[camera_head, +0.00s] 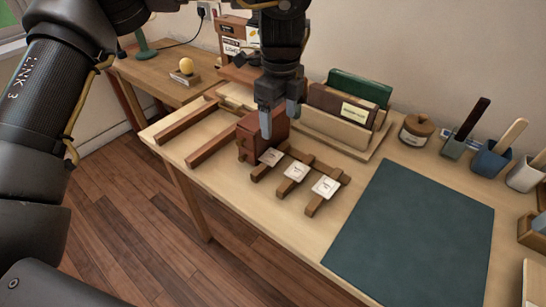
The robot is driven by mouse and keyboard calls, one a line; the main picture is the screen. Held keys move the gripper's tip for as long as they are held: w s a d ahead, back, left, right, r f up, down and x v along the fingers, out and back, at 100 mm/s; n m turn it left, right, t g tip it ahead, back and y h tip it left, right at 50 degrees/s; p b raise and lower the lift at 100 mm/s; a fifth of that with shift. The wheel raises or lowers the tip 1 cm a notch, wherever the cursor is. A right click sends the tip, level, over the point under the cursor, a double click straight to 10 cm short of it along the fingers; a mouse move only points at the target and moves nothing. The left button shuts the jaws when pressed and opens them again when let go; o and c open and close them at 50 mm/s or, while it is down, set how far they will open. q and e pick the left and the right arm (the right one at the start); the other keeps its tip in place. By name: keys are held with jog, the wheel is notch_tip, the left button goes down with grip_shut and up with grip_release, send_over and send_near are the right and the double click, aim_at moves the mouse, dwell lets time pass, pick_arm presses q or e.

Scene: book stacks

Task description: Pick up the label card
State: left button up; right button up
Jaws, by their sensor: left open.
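Each has small print that I cannot read. My left gripper (279,121) points down with its fingers apart and nothing seen between them. It appears above and behind the left card, in front of part of a reddish-brown block (252,136). I cannot tell its exact height. My right gripper is not in view.
A book holder (337,129) with brown and green books stands behind the rack. A dark teal mat (413,237) covers the table's right side. A round lidded jar (417,129) and several cups line the back right. Two wooden rails (216,145) lie at left.

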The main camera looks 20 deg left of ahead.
pick_arm(q)
send_over(276, 159)
jog(key=shift+w+d+f+b, duration=0.15)
jog(key=shift+f+b, duration=0.1)
jog(key=shift+f, duration=1.15)
jog(key=shift+s+d+f+b, duration=0.1)
jog(key=shift+f+b, duration=0.1)
jog(key=shift+f, duration=1.2)
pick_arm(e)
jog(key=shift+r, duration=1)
pick_arm(q)
jog(key=f, duration=0.4)
jog(key=shift+a+f+b, duration=0.25)
jog(key=shift+f+b, duration=0.05)
jog(key=shift+f, duration=0.3)
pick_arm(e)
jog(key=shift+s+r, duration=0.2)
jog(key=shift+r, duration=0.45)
pick_arm(q)
jog(key=c, duration=0.8)
jog(key=shift+c, duration=1.2)
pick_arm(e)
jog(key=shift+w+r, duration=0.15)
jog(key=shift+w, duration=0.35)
